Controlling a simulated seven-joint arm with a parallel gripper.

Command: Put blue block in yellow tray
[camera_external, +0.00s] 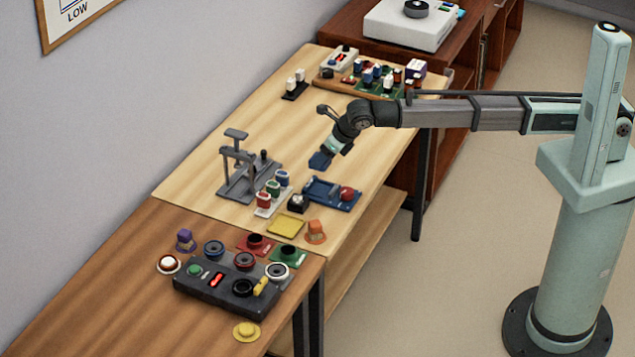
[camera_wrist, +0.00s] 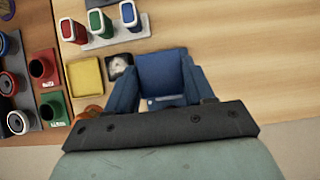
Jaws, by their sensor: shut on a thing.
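My gripper (camera_external: 325,157) is above the light wood table, behind the blue tray in the external view. In the wrist view its two blue fingers (camera_wrist: 160,88) are closed on either side of a blue block (camera_wrist: 160,70). The block's lower part is partly hidden by the gripper. The yellow tray (camera_external: 287,226) lies flat on the table, nearer the front than my gripper, and looks empty. It also shows in the wrist view (camera_wrist: 86,76), left of the held block and apart from it.
A small black box (camera_external: 298,203) stands beside the yellow tray. A rack with red, green and blue pieces (camera_external: 272,194), a grey clamp stand (camera_external: 245,170), a blue tray with a red piece (camera_external: 325,193) and an orange part (camera_external: 315,232) are close by.

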